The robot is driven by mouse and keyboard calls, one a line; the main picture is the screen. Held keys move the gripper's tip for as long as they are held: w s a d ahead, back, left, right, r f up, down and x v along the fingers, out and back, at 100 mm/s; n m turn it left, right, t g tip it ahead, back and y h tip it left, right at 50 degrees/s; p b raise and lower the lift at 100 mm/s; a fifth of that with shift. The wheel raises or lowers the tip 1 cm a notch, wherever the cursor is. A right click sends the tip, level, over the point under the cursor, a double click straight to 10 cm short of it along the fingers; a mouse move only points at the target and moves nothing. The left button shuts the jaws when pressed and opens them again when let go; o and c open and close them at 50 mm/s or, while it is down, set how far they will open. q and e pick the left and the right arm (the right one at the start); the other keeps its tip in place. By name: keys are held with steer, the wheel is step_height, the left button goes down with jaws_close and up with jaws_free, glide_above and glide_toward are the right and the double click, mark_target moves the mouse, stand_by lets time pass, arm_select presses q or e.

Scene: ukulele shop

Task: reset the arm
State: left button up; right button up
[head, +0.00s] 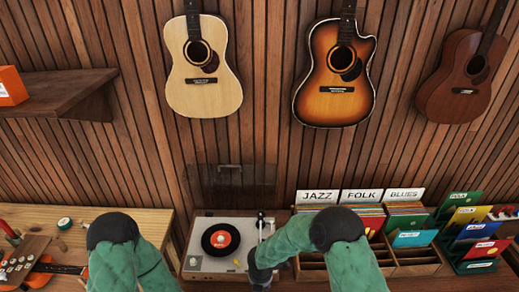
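My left arm (122,255) comes in from the lower left, with its black joint uppermost and a green sleeve. It stands left of the record player. My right arm (340,245) rises from the bottom right in front of the record crates. Its green forearm bends back to the left and ends in a dark wrist part (259,274) by the record player's right edge. I cannot tell whether it touches the player.
The record player (201,264) carries a black record with a red label (221,239). Wooden crates of records with JAZZ, FOLK and BLUES dividers (318,197) stand to its right. A wooden workbench (150,219) with an instrument is at left. Three guitars (204,90) hang above.

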steer(key=s+f+m+b, duration=0.1)
steer(key=s+f, duration=0.1)
steer(key=s+d+f+m+g+y+b, duration=0.1)
steer(key=f+m, duration=0.1)
steer(key=s+f+m+b, duration=0.1)
steer(key=s+f+m, duration=0.1)
steer(key=shift+s+d+f+g+y, duration=0.3)
steer(key=shift+f+g, duration=0.05)
steer(key=shift+g, duration=0.05)
steer(key=s+d+f+m+y+b, duration=0.1)
steer(key=s+d+f+m+b, duration=0.3)
steer(key=m, duration=0.8)
steer(key=s+d+f+m+y+b, duration=0.1)
steer(key=s+d+f+m+b, duration=0.3)
steer(key=m, duration=0.9)
steer(key=s+f+b, duration=0.3)
steer(key=s+f, duration=0.2)
steer(key=s, duration=0.1)
steer(key=shift+s+f+m+y, duration=0.2)
steer(key=shift+s+m+y, duration=0.1)
steer(key=shift+s, duration=0.05)
